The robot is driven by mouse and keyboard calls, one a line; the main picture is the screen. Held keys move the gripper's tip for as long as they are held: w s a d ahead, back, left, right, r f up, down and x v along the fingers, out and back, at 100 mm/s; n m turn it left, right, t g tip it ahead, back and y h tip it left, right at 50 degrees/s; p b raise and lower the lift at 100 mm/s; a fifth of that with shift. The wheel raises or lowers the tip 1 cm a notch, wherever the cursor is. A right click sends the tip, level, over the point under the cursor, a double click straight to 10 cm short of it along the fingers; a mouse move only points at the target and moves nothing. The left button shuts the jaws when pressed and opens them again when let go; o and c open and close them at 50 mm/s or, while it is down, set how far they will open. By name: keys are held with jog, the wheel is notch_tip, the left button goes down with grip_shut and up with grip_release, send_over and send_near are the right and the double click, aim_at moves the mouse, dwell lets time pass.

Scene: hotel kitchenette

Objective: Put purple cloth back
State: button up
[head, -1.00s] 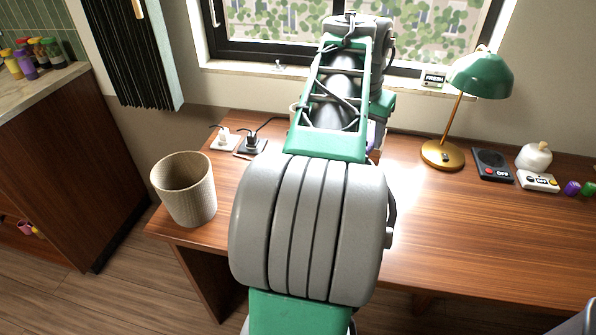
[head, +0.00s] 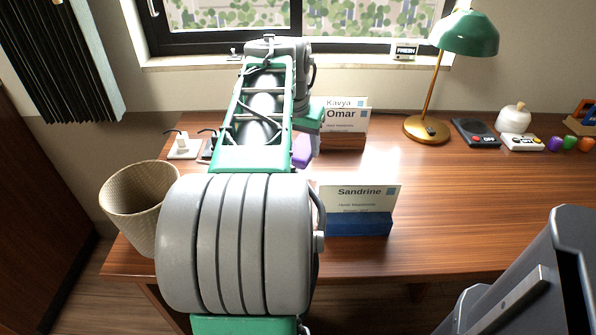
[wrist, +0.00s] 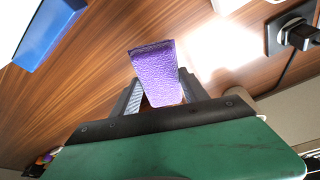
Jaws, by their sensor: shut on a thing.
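The purple cloth (wrist: 157,75) stands out between the two fingers of my gripper (wrist: 160,92) in the wrist view, and the gripper is shut on it. In the head view a small part of the purple cloth (head: 303,150) shows beside my arm, above the wooden desk (head: 450,200). My arm hides most of the gripper there. I cannot tell whether the cloth touches the desk.
A Sandrine name card on a blue block (head: 358,224) stands right of my arm. An Omar card (head: 341,115) stands behind. A wicker bin (head: 135,205) is at left. A green lamp (head: 467,32) and small items stand at back right. The desk's right middle is clear.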

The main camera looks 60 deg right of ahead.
notch_tip(320, 180, down, 6)
jog(key=shift+r+b, duration=0.15)
jog(key=shift+b, duration=0.55)
jog(key=shift+f, duration=0.25)
jog(key=o, duration=1.3)
jog(key=shift+r, duration=0.1)
jog(key=p+v, duration=0.3)
jog(key=v, duration=0.9)
jog(key=shift+r+p, duration=0.15)
jog(key=shift+p, duration=0.2)
